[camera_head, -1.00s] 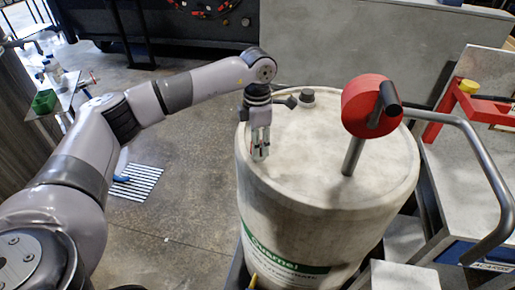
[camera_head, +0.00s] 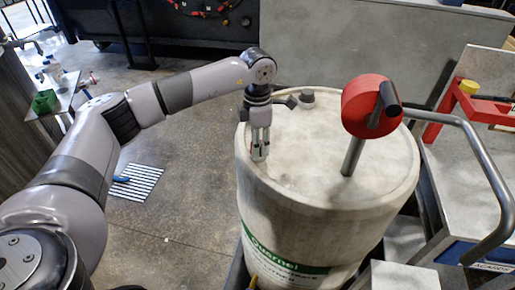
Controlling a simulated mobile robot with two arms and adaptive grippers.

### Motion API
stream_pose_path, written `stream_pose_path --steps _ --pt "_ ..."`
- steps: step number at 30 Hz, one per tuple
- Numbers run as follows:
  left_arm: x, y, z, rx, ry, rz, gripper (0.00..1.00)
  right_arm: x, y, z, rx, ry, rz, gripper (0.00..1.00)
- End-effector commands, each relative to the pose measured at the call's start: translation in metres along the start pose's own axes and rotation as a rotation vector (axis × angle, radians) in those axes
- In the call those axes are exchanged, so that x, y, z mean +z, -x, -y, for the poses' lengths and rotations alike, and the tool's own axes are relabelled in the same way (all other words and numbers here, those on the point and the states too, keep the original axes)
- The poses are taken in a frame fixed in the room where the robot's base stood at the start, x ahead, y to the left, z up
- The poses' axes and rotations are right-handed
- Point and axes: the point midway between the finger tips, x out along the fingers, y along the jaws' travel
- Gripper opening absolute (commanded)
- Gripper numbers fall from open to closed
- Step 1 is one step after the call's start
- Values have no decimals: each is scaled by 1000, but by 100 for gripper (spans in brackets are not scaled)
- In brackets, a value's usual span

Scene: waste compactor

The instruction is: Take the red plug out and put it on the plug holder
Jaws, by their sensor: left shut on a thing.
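My left gripper (camera_head: 260,151) points straight down at the left part of the drum's top. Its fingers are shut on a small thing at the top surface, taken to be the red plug. The fingers hide nearly all of it, so its colour and how it sits are not clear. The pale drum (camera_head: 335,120) stands upright with a green label (camera_head: 283,258) on its side. I cannot pick out the plug holder for certain. My right gripper is not in view.
A red cylinder with a dark handle (camera_head: 369,106) stands on a grey pipe rising from the drum top. A small dark cap (camera_head: 307,96) sits at the back rim. A red frame with a yellow knob (camera_head: 468,87) is on the right-hand bench. A bent grey rail runs beside the drum.

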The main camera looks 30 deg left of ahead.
Motion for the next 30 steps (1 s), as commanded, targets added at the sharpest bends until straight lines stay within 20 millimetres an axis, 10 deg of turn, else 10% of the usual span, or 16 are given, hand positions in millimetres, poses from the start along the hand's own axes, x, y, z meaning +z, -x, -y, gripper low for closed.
stream_pose_path --steps 30 --pt "0 1 0 0 807 -1 2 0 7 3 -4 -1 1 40"
